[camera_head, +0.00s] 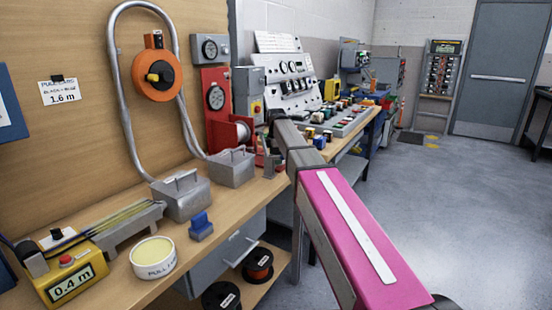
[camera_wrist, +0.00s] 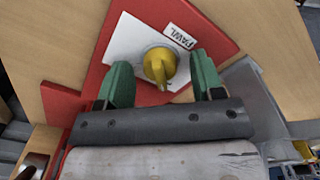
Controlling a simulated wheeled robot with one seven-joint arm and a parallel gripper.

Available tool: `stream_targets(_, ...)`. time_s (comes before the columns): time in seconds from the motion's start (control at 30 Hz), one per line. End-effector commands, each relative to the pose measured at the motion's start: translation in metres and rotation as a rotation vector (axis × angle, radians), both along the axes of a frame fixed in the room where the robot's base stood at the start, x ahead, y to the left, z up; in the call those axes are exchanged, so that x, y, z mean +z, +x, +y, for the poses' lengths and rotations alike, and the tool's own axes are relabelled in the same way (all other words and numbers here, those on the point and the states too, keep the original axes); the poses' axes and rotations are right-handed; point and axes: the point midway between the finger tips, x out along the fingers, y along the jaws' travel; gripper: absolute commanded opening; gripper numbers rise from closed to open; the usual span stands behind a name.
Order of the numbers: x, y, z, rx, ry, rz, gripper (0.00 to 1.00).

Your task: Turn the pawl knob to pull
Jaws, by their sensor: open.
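The yellow pawl knob (camera_wrist: 160,66) shows in the wrist view on a white plate (camera_wrist: 124,45) fixed to a red panel (camera_wrist: 198,20). A small label reading PAWL (camera_wrist: 181,36) sits beside the knob at the upper right. The knob's raised grip points roughly up and down in the picture. My gripper (camera_wrist: 163,72) is open, with one green finger left of the knob and one right of it. Both fingers look apart from the knob. In the head view my gripper is at the end of my pink arm, largely hidden, and I cannot make out the pawl knob there.
A red gauge panel (camera_head: 216,112) stands on the wooden bench. An orange disc (camera_head: 157,75) with a yellow knob hangs on the board. Grey boxes (camera_head: 181,196), a white tub (camera_head: 153,260) and a yellow meter (camera_head: 70,283) stand nearer. The floor at right is clear.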

Motion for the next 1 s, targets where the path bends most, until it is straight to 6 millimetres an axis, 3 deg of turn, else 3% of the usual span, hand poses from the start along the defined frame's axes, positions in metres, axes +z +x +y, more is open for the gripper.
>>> stream_targets(0.27,-0.0013,0.0001,0.0000,0.000,0.000,0.000,0.61)
stream_targets(0.43,-0.0012,0.0001,0.0000,0.000,0.000,0.000,0.12)
stream_targets(0.77,-0.0011,0.0001,0.0000,-0.027,0.000,0.000,0.12)
stream_targets(1.0,-0.0010,0.0001,0.0000,-0.146,0.000,0.000,0.12)
